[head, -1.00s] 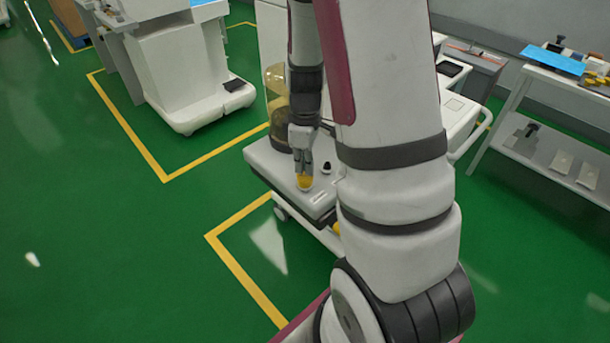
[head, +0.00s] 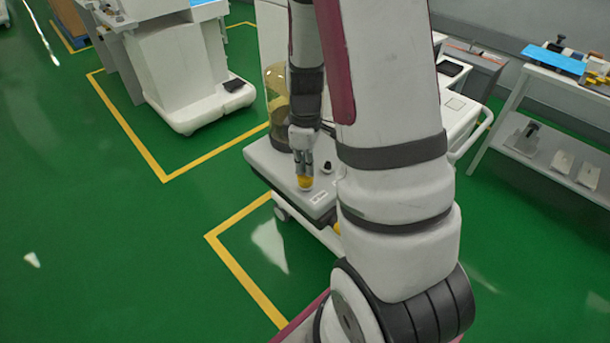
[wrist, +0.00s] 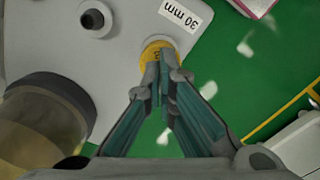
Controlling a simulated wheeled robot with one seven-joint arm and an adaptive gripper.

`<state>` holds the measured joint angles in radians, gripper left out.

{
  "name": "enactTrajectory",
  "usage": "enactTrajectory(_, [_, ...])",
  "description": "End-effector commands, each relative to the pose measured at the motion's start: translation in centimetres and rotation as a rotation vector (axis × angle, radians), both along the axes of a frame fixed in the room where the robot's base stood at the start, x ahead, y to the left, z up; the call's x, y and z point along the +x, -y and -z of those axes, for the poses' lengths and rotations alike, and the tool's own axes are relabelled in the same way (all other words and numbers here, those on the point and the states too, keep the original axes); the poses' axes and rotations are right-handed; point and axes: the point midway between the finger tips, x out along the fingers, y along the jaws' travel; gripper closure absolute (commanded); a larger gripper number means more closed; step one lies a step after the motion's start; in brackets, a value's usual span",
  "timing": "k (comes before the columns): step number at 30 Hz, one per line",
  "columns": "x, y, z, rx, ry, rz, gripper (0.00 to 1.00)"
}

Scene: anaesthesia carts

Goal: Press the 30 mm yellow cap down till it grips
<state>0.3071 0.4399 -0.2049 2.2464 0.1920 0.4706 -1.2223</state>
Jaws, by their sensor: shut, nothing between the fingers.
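The yellow cap (head: 305,183) sits near the front edge of the cart's grey-white top (head: 270,165). In the wrist view the cap (wrist: 151,50) lies beside a label reading 30 mm (wrist: 185,15). My gripper (head: 304,173) points down over the cap, fingers shut with nothing between them. In the wrist view my fingertips (wrist: 160,75) overlap the cap's near edge and hide part of it. The fingers seem at or just above the cap; I cannot tell whether they touch. What lies under the cap is hidden.
A tinted clear dome (wrist: 45,125) stands close to my gripper. Another white cart (head: 180,70) is at the back left, and a shelf table (head: 560,90) at the right. Green floor is clear at left.

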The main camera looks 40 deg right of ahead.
Motion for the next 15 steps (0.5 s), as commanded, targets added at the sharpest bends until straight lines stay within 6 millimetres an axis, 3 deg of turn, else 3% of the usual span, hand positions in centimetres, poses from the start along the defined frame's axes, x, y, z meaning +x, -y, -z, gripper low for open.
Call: enactTrajectory(15, [0.01, -0.01, 1.0, 0.001, -0.001, 0.0, 1.0])
